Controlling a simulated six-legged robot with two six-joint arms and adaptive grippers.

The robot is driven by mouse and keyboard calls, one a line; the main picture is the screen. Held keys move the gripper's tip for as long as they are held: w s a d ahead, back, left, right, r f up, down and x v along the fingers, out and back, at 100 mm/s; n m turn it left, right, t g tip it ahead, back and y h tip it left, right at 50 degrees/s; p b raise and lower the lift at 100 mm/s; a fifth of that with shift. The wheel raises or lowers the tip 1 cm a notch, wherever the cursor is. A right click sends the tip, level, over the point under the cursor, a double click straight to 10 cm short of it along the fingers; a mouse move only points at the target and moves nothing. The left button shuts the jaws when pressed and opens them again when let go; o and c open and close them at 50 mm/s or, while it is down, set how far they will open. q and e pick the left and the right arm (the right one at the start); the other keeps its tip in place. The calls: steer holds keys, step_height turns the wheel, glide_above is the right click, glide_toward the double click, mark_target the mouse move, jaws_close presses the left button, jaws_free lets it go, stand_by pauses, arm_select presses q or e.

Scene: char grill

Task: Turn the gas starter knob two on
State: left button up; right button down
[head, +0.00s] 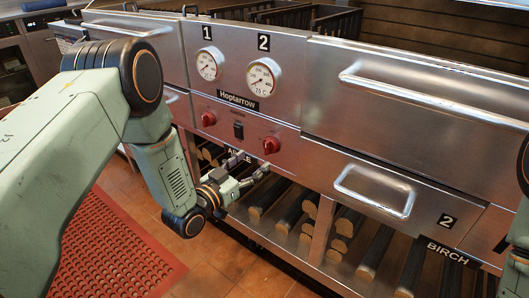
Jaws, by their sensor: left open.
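Two red knobs sit on the steel front panel of the grill. The right knob (271,145), below the gauge near the number 2, is in plain view. The left knob (208,118) is below the gauge near the number 1. My left gripper (252,170) is open and empty, just below and left of the right knob. It appears apart from the knob, in front of the panel's lower edge. My right gripper is not in view; only part of my right arm shows at the right edge.
A black switch (238,131) sits between the knobs. Two round gauges (262,77) are above. A long drawer handle (420,98) and a lower handle (372,190) stick out at right. Logs (293,209) lie on the shelf below. A red mat (110,255) covers the floor.

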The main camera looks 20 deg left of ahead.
mark_target(266, 151)
arm_select(q)
steer(key=x, duration=0.1)
steer(key=b+x, duration=0.1)
steer(key=x, duration=0.3)
steer(key=shift+w+f+b, duration=0.2)
steer(key=shift+f+b, duration=0.1)
steer(key=shift+b, duration=0.1)
steer(key=shift+w+d+r, duration=0.2)
steer(key=shift+w+d, duration=0.1)
steer(key=shift+w, duration=0.15)
steer(key=shift+w+f, duration=0.1)
steer(key=shift+w, duration=0.05)
steer(key=shift+c, duration=0.5)
steer(key=c, duration=1.1)
